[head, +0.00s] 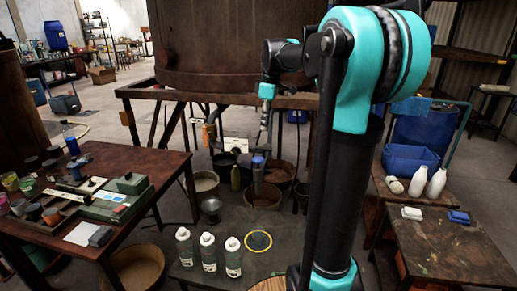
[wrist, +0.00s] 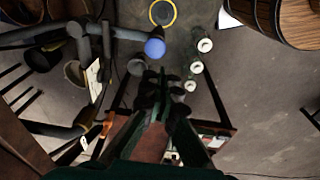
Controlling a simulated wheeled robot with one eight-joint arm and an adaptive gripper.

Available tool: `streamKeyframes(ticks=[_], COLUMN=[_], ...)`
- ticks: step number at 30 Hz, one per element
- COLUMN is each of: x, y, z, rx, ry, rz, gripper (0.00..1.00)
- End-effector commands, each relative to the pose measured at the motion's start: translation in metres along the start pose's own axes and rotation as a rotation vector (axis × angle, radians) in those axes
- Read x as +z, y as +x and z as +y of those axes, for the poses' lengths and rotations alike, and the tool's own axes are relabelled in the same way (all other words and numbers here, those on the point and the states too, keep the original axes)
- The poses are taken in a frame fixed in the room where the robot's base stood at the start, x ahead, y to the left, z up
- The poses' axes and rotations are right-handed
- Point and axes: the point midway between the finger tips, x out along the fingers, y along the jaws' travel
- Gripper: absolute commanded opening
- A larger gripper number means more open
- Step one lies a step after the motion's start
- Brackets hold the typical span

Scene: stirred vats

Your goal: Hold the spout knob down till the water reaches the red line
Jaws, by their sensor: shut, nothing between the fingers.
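The blue spout knob (head: 258,160) tops a grey upright pipe in the middle of the head view. In the wrist view the knob (wrist: 154,47) is a round blue cap at the end of grey piping. My gripper (head: 262,138) points down above the knob in the head view. In the wrist view my gripper (wrist: 162,72) is shut and empty, with its tips just below the knob in the picture. A gap shows between them there; contact is not visible. I cannot make out any water or red line.
A yellow ring (head: 258,241) marks the dark low table, beside several white-capped bottles (head: 207,252). A large rusty vat (head: 215,45) stands behind on a frame. Buckets (head: 204,181) sit beneath. A cluttered bench (head: 150,165) is at left. A wooden barrel (wrist: 290,22) shows in the wrist view.

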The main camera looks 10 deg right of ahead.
Motion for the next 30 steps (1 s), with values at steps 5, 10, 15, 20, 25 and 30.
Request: streamKeyframes(ticks=[5,10,15,20,25,30], x=[-0.005,-0.005,-0.005,-0.005,-0.005,-0.005], y=[-0.011,-0.011,-0.009,0.003,0.032,0.066], z=[0.006,0.006,0.006,0.006,0.006,0.005], rx=[-0.014,-0.014,-0.014,-0.013,-0.013,-0.013], ry=[-0.048,-0.051,-0.050,-0.049,-0.049,-0.050], rz=[-0.001,-0.001,-0.001,-0.001,-0.001,-0.001], gripper=[0.00,0.00,0.00,0.00,0.00,0.00])
